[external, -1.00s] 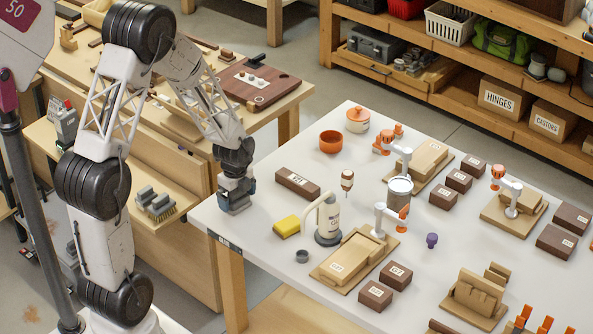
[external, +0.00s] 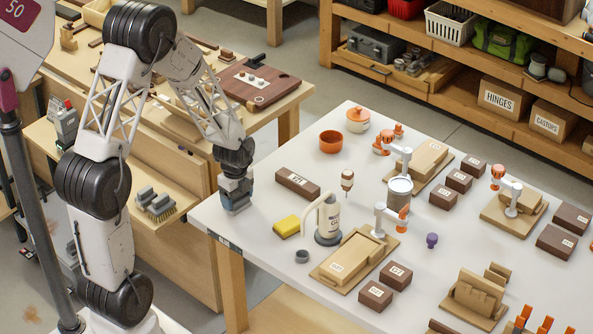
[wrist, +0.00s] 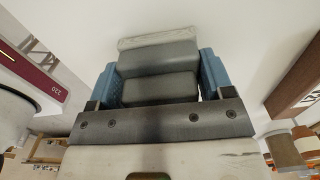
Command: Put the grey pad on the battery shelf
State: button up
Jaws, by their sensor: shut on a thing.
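My gripper (external: 236,207) is at the left corner of the white table. In the wrist view, its two blue fingers (wrist: 158,72) are shut on a dark grey block, the grey pad (wrist: 158,57), with a pale strip along its far edge. In the external view the pad is mostly hidden by the fingers, and I cannot tell whether it touches the table. A wooden shelf (external: 170,182) on the side of the left bench appears to be the battery shelf. Grey ribbed blocks (external: 154,204) stand at its near end and a grey-and-red device (external: 62,122) farther along.
A dark brown box (external: 297,184), a yellow block (external: 286,227) and a cream spouted bottle (external: 328,222) stand to the right of my gripper. An orange bowl (external: 331,142) is behind. A gap separates the white table (external: 262,262) from the left bench. Middle shelf space looks clear.

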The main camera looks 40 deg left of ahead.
jog(key=shift+r, duration=0.15)
jog(key=shift+r, duration=0.75)
jog(key=shift+s+r, duration=0.1)
jog(key=shift+r, duration=0.85)
jog(key=s+d+r, duration=0.1)
jog(key=s+d, duration=0.1)
jog(key=s, duration=1.3)
jog(key=shift+s+d+r, duration=0.15)
jog(key=shift+s+d, duration=0.15)
jog(key=shift+d, duration=0.1)
jog(key=shift+w, duration=0.1)
jog(key=w+a, duration=0.2)
jog(key=a, duration=0.1)
jog(key=w+a, duration=0.2)
jog(key=a, duration=0.2)
jog(key=w+a+f, duration=0.1)
jog(key=w+a, duration=0.2)
jog(key=shift+a, duration=0.2)
jog(key=a+f, duration=0.3)
jog(key=a, duration=0.9)
jog(key=w+a+f, duration=0.1)
jog(key=a+f, duration=0.2)
jog(key=a, duration=1)
jog(key=w+a+f, duration=0.1)
jog(key=a+f, duration=0.2)
jog(key=a, duration=1)
jog(key=shift+a+f+n, duration=0.2)
jog(key=shift+f+n, duration=0.15)
jog(key=shift+n, duration=0.05)
